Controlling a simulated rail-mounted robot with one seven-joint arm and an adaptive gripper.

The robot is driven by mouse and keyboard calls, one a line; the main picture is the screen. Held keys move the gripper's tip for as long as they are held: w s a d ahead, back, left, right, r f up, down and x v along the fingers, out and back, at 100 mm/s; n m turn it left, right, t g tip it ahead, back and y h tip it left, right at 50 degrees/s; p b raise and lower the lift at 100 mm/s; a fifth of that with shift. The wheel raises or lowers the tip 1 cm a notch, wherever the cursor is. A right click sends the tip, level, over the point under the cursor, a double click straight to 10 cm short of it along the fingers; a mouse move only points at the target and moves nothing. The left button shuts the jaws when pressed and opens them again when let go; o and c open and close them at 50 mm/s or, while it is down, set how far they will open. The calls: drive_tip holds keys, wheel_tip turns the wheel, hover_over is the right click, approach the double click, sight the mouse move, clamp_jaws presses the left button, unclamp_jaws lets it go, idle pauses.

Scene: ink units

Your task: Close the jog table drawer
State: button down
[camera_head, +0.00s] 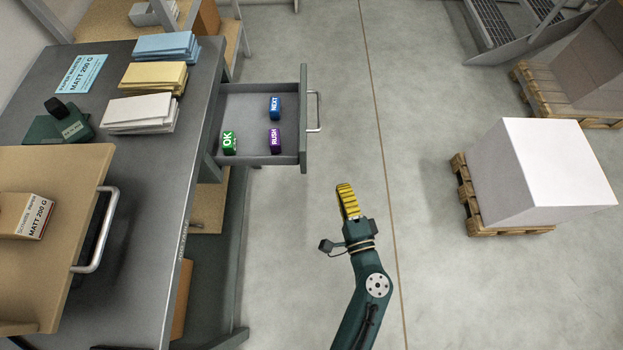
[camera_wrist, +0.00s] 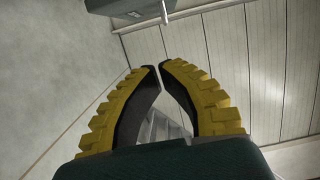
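The jog table (camera_head: 205,105) stands at the left in the head view. Its grey drawer (camera_head: 262,97) is pulled out to the right, with a bar handle (camera_head: 316,111) on its front. A green OK block (camera_head: 229,143), a blue NEXT block (camera_head: 275,108) and a purple RUSH block (camera_head: 275,140) lie inside. My gripper (camera_head: 345,187), with yellow fingers, is below and right of the drawer front, apart from it. In the wrist view my gripper (camera_wrist: 158,68) has its fingertips together, with nothing seen between them. A grey box-like part with a bar, apparently the drawer front (camera_wrist: 120,6), shows at the top edge.
Paper stacks (camera_head: 140,112) and a green device (camera_head: 62,123) sit on the tabletop. A wooden board with a handle (camera_head: 50,258) is at lower left. A white block (camera_head: 540,175) on a pallet stands at right. The floor around my gripper is clear.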

drive_tip(key=w+a+b, duration=0.1)
drive_tip(key=w+a, duration=0.5)
drive_tip(key=w, duration=0.2)
drive_tip(key=shift+a+f+b, duration=0.3)
drive_tip(key=shift+a, duration=0.05)
drive_tip(key=shift+a, duration=0.1)
